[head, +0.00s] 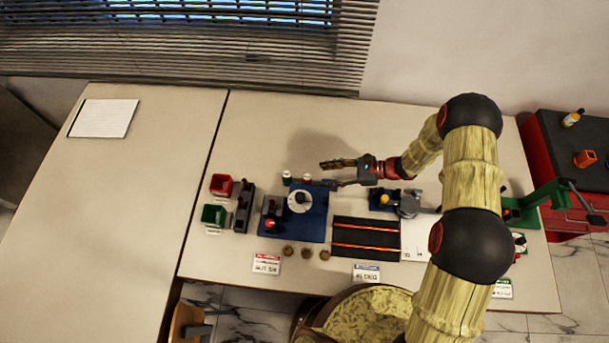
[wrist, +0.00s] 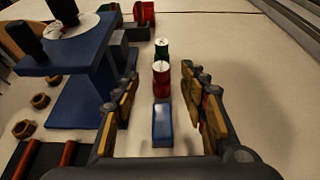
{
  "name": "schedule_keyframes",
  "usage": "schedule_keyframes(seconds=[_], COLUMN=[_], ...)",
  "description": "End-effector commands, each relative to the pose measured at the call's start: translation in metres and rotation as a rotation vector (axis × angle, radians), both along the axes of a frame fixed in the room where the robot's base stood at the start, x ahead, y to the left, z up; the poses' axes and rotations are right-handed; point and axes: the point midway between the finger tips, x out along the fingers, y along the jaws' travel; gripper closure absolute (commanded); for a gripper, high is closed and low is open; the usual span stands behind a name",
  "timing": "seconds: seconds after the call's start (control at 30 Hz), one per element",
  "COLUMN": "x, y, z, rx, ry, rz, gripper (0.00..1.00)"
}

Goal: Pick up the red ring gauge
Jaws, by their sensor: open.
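The red ring gauge (wrist: 161,80) looks like a short red cylinder with a white top, upright on the table. It shows small in the head view (head: 307,179), just left of my gripper (head: 329,173). In the wrist view it stands ahead, between the lines of my open fingers and near their tips. A similar green gauge (wrist: 162,50) stands just behind it. A blue block (wrist: 162,125) lies nearer, between the fingers. My gripper is low over the table and holds nothing.
A blue rig with a white dial (head: 299,201) stands close by, left of my fingers in the wrist view (wrist: 85,100). Red (head: 221,184) and green (head: 213,215) bins are further left.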

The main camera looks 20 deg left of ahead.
Motion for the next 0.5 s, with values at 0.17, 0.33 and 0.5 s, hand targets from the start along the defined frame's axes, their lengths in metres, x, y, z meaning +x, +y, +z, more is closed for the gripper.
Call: schedule_keyframes(seconds=[0.17, 0.33, 0.5], x=[-0.004, -0.009, -0.013], y=[0.011, 0.025, 0.037], z=[-0.01, -0.017, -0.023], rx=[0.003, 0.003, 0.002], ry=[0.017, 0.016, 0.016], rz=[-0.012, -0.012, -0.011], gripper=[0.57, 0.57, 0.57])
